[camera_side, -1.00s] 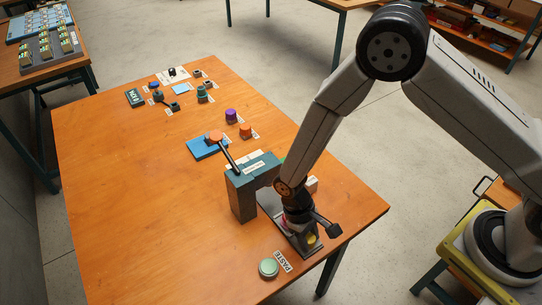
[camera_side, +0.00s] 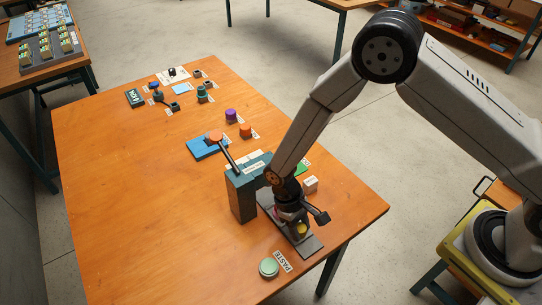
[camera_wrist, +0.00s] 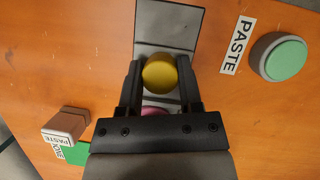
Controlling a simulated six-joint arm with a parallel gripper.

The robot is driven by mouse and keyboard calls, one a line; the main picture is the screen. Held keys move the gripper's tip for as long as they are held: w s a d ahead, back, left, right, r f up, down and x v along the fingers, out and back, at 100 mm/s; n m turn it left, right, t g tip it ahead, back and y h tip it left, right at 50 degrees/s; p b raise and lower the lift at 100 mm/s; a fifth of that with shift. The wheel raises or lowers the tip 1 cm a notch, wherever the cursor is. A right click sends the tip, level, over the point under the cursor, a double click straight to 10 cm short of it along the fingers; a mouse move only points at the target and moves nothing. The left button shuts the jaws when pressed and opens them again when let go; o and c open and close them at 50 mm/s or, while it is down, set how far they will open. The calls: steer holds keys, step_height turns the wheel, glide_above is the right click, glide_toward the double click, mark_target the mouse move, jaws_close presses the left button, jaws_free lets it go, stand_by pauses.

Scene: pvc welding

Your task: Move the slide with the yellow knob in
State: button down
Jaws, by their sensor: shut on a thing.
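The yellow knob (camera_wrist: 159,73) sits between the two fingers of my gripper (camera_wrist: 160,85) in the wrist view, and the gripper is shut on it. In the side view the knob (camera_side: 302,230) shows just below my gripper (camera_side: 292,218). The slide's grey track (camera_wrist: 168,25) runs on beyond the knob in the wrist view, and its bare end (camera_side: 310,247) shows in the side view. A pink part (camera_wrist: 155,110) lies behind the knob, partly hidden by my gripper. The dark press (camera_side: 242,195) with a lever stands left of my gripper.
A green button (camera_wrist: 285,57) labelled PASTE stands beside the track; it is near the table's front edge in the side view (camera_side: 269,267). A small block (camera_side: 311,184) is behind my wrist.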

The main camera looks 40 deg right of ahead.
steer(key=shift+c, duration=1.3)
jaws_free()
steer(key=shift+w+r, duration=0.1)
steer(key=shift+r, duration=0.05)
steer(key=v, duration=0.7)
steer(key=shift+r, duration=0.25)
steer(key=shift+w, duration=0.1)
